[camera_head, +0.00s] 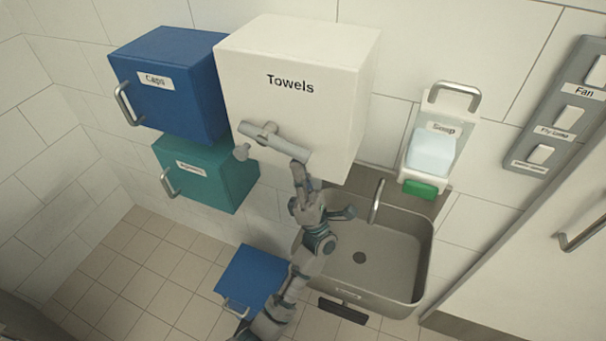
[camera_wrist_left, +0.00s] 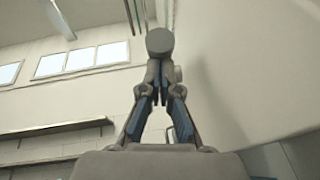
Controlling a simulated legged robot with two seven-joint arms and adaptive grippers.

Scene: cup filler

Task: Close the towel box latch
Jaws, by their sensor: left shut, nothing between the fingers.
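The white towel box (camera_head: 297,83), labelled "Towels", is mounted on the wall, and its front looks closed. The grey latch (camera_head: 276,143) is a bar lying slantwise across the lower front, its right end lower, with a round knob at its lower left. My left gripper (camera_head: 299,168) is at the right end of the latch, its fingers pointing up. In the left wrist view, the fingers (camera_wrist_left: 160,80) meet with nothing between them, and the round latch end (camera_wrist_left: 160,41) is just beyond the tips. I cannot tell whether they touch. My right gripper is not in view.
A blue "Caps" box (camera_head: 180,92) and a teal box (camera_head: 215,175) are left of the towel box. A metal sink (camera_head: 405,265) lies below right. A soap dispenser (camera_head: 431,153) and switch panel (camera_head: 560,100) are on the right wall. A blue bin (camera_head: 250,275) stands below.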

